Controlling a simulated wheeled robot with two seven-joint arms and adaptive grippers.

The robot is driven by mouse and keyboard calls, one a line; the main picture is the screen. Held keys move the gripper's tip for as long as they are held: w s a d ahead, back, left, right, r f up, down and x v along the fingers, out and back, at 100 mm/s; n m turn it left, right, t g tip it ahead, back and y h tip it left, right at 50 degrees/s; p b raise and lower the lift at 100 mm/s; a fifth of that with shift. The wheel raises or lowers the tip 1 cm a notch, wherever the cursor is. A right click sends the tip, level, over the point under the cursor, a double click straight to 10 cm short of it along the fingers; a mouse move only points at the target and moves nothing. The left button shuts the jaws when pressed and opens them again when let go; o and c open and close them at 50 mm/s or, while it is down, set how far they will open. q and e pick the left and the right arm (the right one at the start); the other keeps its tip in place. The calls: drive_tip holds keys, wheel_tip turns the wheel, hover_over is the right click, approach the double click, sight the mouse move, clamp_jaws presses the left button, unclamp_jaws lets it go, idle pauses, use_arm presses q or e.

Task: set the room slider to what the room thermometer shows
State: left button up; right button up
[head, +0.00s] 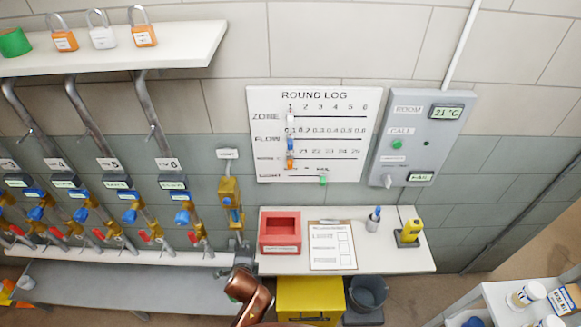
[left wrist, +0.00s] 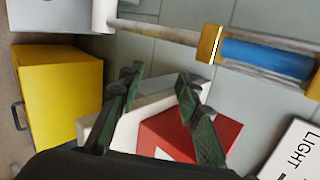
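The room thermometer (head: 447,113) is a small display at the top right of the grey wall panel and reads 21 °C. The white ROUND LOG board (head: 345,165) hangs to its left. Its orange slider (head: 290,162) sits at the left end of the third row, whose label and figures in the twenties are blurred. I cannot read its exact mark. My left gripper (left wrist: 157,76) is open and empty in the left wrist view, with the red tray (left wrist: 188,135) beyond its fingers. In the head view only a copper-coloured arm part of mine shows at the bottom. My right gripper is not in view.
A white slider and a blue slider sit at the left of the upper rows; a green slider (head: 323,180) is on the bottom row. Below the board, a shelf (head: 380,258) holds the tray, a clipboard (head: 332,246) and a yellow device (head: 409,234). Pipes with valves stand left.

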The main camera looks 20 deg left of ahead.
sight(290, 167)
use_arm(q)
drive_tip(key=w+d+r+m+t, duration=0.1)
drive_tip(key=w+r+m, duration=0.2)
drive_tip(key=r, duration=0.3)
drive_tip(key=w+d+r+m+t+y, duration=0.1)
drive_tip(key=w+d+r+m+t, duration=0.1)
drive_tip(key=r, duration=0.4)
drive_tip(key=w+d+r+m+t, duration=0.1)
drive_tip(key=w+d+r+m, duration=0.1)
drive_tip(key=r, duration=0.4)
drive_tip(key=shift+w+m+t+y, duration=0.3)
drive_tip(key=shift+w+m+t, duration=0.1)
drive_tip(key=shift+w+m, duration=0.45)
drive_tip(key=w+d+r+m+t, duration=0.4)
drive_tip(key=w+d+r+m, duration=0.1)
drive_tip(key=d+r+m, duration=0.4)
drive_tip(key=x, duration=0.4)
drive_tip(key=r+x, duration=0.1)
drive_tip(key=x, duration=0.1)
drive_tip(key=shift+w+a+r+b, duration=0.15)
drive_tip(key=shift+a+b, duration=0.1)
drive_tip(key=shift+b, duration=0.15)
drive_tip(key=shift+w+a, duration=0.25)
drive_tip(key=shift+w, duration=0.45)
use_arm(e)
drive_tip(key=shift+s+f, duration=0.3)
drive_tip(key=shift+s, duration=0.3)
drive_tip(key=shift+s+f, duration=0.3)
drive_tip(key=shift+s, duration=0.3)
